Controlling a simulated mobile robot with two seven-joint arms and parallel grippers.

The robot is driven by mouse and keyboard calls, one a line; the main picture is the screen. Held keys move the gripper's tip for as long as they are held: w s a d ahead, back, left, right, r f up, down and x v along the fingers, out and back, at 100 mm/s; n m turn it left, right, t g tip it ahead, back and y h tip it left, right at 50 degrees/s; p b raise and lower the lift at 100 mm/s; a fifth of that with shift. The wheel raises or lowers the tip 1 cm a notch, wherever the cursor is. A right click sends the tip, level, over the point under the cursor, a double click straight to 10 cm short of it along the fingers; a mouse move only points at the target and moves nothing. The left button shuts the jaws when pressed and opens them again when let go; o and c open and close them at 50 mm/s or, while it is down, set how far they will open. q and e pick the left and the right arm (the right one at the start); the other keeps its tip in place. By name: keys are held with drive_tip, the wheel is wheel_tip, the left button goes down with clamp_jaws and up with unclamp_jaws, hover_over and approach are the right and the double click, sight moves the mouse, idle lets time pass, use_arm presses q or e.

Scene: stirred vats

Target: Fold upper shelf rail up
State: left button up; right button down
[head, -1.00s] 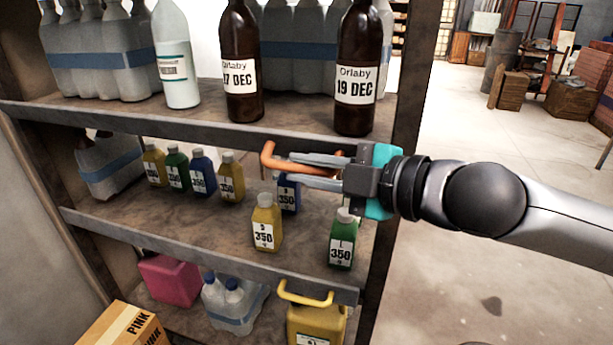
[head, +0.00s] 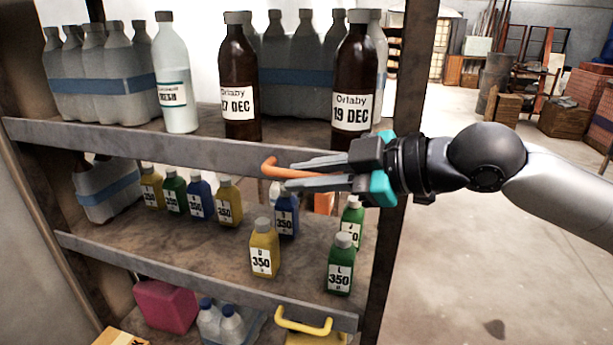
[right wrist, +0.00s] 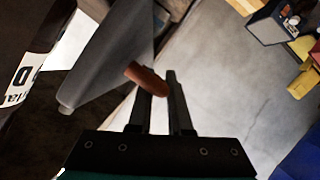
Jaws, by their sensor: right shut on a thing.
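The upper shelf rail (head: 150,147) is a grey metal strip along the front edge of the upper shelf, below the bottles. An orange handle (head: 269,168) sticks out from its right part. My right gripper (head: 298,176) comes in from the right and is shut on the orange handle. In the right wrist view, the handle (right wrist: 146,78) crosses at the two fingertips (right wrist: 158,85), and a grey plate, seemingly the rail (right wrist: 112,68), lies beside them. The fingers hide part of the handle. My left gripper is not in view.
Two brown bottles (head: 239,75) and a white bottle (head: 175,75) stand close behind the rail. Small coloured bottles, including a yellow one (head: 264,250), stand on the shelf below. The shelf post (head: 405,120) is near my right gripper. Open floor lies right.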

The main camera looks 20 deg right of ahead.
drive_tip(key=c, duration=1.1)
unclamp_jaws()
drive_tip(key=shift+w, duration=0.1)
drive_tip(key=shift+d, duration=0.1)
drive_tip(key=shift+b+v, duration=4.55)
drive_tip(key=shift+v, duration=3.05)
